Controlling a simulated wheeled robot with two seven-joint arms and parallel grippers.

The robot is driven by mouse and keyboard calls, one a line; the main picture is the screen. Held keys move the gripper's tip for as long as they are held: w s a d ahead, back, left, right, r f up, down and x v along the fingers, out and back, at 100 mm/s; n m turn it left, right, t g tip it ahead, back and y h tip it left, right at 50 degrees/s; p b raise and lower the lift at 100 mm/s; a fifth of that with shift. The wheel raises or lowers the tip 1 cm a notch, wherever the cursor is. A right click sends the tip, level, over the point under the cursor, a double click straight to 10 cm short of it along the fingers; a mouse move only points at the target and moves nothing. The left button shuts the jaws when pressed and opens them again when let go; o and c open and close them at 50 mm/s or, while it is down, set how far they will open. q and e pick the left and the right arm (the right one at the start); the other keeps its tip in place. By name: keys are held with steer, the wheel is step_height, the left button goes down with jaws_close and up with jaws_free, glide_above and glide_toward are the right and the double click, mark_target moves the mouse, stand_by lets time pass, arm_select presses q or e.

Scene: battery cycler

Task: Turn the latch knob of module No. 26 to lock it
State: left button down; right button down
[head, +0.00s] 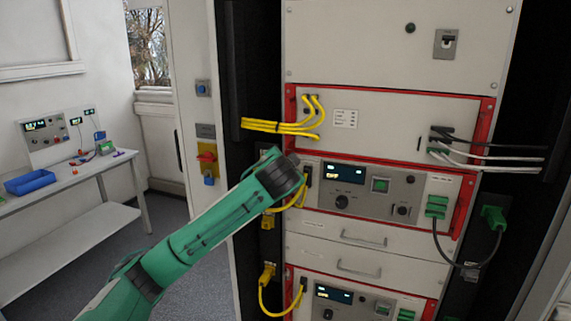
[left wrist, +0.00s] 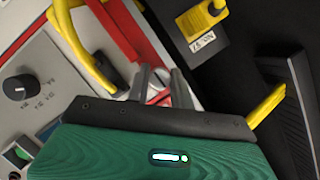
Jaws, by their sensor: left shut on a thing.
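The middle instrument module (head: 395,189) sits in the rack inside a red frame (head: 463,195), with a display, a black dial and a green button. Its number is not legible to me. My left gripper (left wrist: 164,84) reaches the module's upper left edge; its two fingers stand close together beside the red frame strip (left wrist: 120,30) in the left wrist view. In the head view the wrist covers the fingertips. My right gripper is not in view.
A yellow cable (left wrist: 82,45) with a dark plug runs close beside the left fingers. A yellow connector (left wrist: 203,18) sits on a labelled holder at the rack's dark side. Other yellow cables (head: 280,127) hang above. A bench (head: 95,177) stands at far left.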

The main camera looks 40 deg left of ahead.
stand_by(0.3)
arm_select(q)
steer(key=c, duration=1.2)
jaws_free()
steer(key=shift+f, duration=0.15)
